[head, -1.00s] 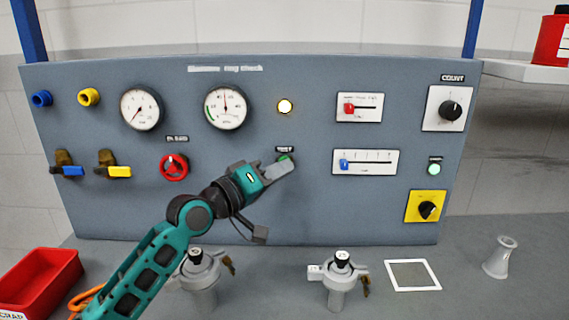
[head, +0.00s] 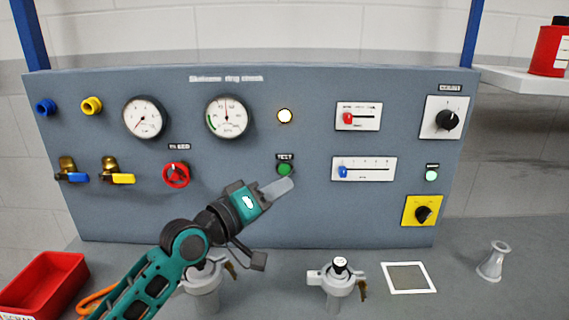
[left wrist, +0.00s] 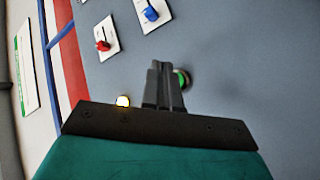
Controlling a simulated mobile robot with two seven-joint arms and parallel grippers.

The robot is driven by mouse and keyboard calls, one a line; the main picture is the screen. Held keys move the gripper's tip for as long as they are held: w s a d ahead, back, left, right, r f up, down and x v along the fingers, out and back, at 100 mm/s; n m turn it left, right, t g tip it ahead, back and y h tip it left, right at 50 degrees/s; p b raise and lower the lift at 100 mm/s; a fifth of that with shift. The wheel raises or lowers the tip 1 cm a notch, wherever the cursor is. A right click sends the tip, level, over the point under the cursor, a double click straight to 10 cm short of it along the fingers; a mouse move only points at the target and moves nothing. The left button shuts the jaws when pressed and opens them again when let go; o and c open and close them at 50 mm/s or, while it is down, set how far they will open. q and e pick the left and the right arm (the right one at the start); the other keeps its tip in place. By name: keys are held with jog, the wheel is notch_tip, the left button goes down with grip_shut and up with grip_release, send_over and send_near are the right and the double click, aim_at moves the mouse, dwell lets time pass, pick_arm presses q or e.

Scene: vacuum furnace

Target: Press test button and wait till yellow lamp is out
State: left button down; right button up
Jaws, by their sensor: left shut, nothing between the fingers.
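The green test button (head: 285,169) sits on the grey panel under a label reading TEST. The lamp (head: 285,116) above it is lit, with a whitish-yellow glow. My left gripper (head: 291,183) is shut and empty, its fingertips just below the button in the head view. In the left wrist view the shut fingers (left wrist: 163,66) partly cover the green button (left wrist: 181,79), and the lit lamp (left wrist: 123,101) shows to their left. I cannot tell the exact gap between fingertips and panel. My right gripper is not in view.
Metal fittings (head: 339,284) stand on the bench below. A red bin (head: 45,282) is at the left.

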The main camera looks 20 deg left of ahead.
pick_arm(q)
jog(key=shift+s+d+p, duration=0.15)
jog(key=shift+s+p, duration=0.1)
jog(key=shift+s, duration=0.3)
jog(key=shift+s+d+p, duration=0.15)
jog(key=shift+s+p, duration=0.05)
jog(key=shift+s, duration=0.35)
